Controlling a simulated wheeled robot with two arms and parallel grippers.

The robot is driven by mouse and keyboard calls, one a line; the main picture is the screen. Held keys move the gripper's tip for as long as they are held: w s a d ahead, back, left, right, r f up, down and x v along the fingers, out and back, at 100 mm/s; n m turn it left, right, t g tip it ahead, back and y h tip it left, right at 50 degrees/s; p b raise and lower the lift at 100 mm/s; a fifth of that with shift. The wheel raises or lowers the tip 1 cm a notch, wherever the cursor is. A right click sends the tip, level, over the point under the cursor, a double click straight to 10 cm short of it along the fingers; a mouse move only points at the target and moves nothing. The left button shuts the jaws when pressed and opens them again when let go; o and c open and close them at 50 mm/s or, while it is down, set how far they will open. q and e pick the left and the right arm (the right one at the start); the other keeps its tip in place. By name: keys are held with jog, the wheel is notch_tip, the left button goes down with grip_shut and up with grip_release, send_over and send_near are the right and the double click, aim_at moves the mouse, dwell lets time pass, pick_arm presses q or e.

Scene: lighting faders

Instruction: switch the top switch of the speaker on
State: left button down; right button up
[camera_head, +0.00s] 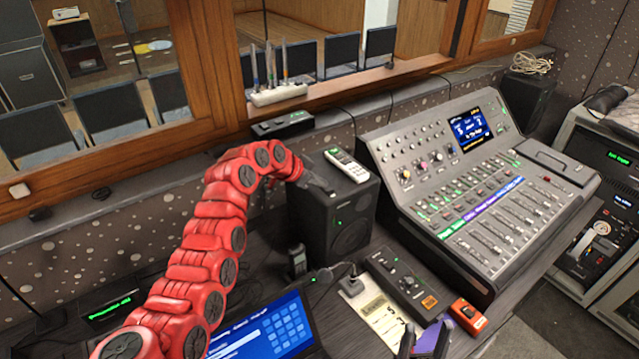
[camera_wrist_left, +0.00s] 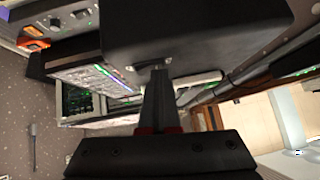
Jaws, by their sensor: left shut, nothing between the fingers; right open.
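My left gripper (camera_head: 328,190) is shut and empty, at the speaker's upper left edge. In the left wrist view the shut fingertips (camera_wrist_left: 158,74) reach a large dark box face (camera_wrist_left: 205,35), apparently the speaker, beside a small dark part (camera_wrist_left: 150,64) at its edge. I cannot tell whether that part is the top switch, or whether the fingers touch it. My right gripper (camera_head: 427,340) is open and empty at the bottom edge.
The mixing console (camera_head: 480,190) fills the right of the desk. A small control box (camera_head: 402,280), paper sheet (camera_head: 378,312), orange box (camera_head: 468,316) and blue screen (camera_head: 265,330) lie in front of the speaker. A wooden window frame (camera_head: 215,75) runs behind.

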pick_arm(q)
jog(key=shift+s+d+f, duration=0.1)
jog(key=shift+f, duration=0.05)
jog(key=shift+s+d+b, duration=0.35)
jog(key=shift+s, duration=0.05)
jog(key=shift+s+d+r, duration=0.1)
jog(key=shift+s+r, duration=0.05)
jog(key=shift+r, duration=0.15)
